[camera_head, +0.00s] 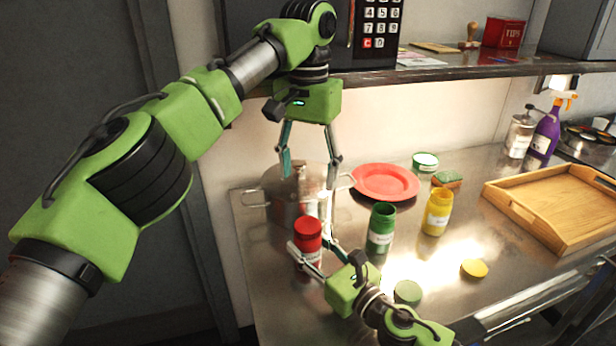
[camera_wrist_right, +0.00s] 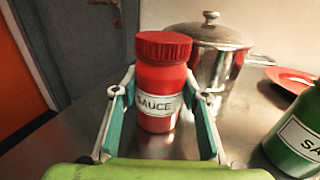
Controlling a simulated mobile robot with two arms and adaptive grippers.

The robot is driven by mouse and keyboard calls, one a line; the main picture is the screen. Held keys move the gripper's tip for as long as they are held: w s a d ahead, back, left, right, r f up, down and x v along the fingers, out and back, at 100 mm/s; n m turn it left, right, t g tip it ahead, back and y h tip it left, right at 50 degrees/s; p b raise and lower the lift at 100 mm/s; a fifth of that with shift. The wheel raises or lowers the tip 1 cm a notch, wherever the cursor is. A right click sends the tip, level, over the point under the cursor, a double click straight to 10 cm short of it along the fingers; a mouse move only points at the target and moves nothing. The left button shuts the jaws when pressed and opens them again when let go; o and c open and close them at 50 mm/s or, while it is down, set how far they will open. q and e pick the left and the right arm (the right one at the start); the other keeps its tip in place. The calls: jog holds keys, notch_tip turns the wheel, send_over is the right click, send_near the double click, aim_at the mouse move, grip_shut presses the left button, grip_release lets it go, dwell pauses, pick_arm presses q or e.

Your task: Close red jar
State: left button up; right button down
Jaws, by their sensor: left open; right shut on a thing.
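The red jar (camera_head: 307,258) stands upright on the metal table at the left, with a white label reading SAUCE in the right wrist view (camera_wrist_right: 158,95). A red ribbed lid (camera_wrist_right: 163,46) sits on its top; whether it is screwed tight I cannot tell. My right gripper (camera_head: 312,262) is shut on the red jar's body, with a finger on each side below the lid. My left gripper (camera_head: 309,172) points down, open and empty, above and slightly behind the jar, in front of the pot.
A steel pot (camera_head: 283,190) stands close behind the red jar. A green jar (camera_head: 381,230) and a yellow jar (camera_head: 437,212) stand to the right, with a green lid (camera_head: 408,292) and a yellow lid (camera_head: 474,268) lying nearby. A red plate (camera_head: 385,180) and a wooden tray (camera_head: 505,207) lie further off.

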jog(key=c, duration=1.2)
grip_release()
jog(key=shift+o, duration=0.2)
jog(key=v, duration=1.2)
